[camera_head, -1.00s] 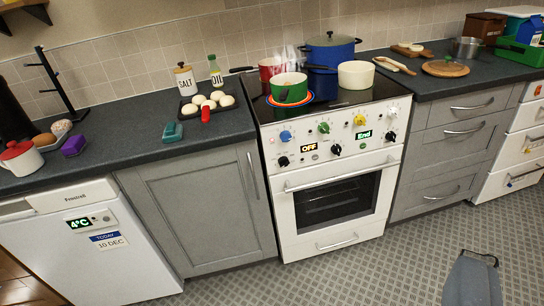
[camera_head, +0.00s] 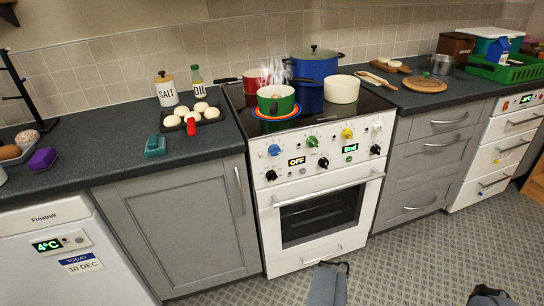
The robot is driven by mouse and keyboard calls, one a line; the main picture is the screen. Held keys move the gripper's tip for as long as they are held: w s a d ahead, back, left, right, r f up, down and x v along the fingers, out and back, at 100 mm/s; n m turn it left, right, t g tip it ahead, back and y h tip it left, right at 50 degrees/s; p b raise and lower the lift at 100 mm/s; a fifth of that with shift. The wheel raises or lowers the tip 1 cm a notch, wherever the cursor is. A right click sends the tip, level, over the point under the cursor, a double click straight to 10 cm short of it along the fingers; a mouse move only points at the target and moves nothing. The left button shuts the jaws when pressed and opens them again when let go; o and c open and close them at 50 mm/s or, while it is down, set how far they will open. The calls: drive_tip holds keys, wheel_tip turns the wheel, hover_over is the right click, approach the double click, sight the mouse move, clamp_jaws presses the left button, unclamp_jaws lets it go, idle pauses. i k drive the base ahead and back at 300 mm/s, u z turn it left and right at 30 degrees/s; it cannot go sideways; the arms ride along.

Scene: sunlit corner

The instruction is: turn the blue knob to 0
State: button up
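The blue knob (camera_head: 274,150) is at the upper left of the white stove's front panel (camera_head: 330,150). A green knob, a yellow knob and a white knob sit in the same row to its right. Several black knobs are in the row below. A small display (camera_head: 297,161) beside the blue knob reads OFF, and another (camera_head: 350,148) reads End. The blue knob's pointer setting is too small to read. My gripper (camera_head: 408,290) shows only in part at the bottom edge, as two grey fingers set well apart with nothing between them. It is far from the knob.
A red pan (camera_head: 256,80), a blue pot (camera_head: 316,66) and a cream pot (camera_head: 342,89) share the hob. A tray of buns (camera_head: 217,121) is on the left counter. The floor before the stove is clear.

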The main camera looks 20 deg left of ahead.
sight(274, 150)
drive_tip(key=u, duration=0.05)
drive_tip(key=i, duration=1)
drive_tip(key=z, duration=0.05)
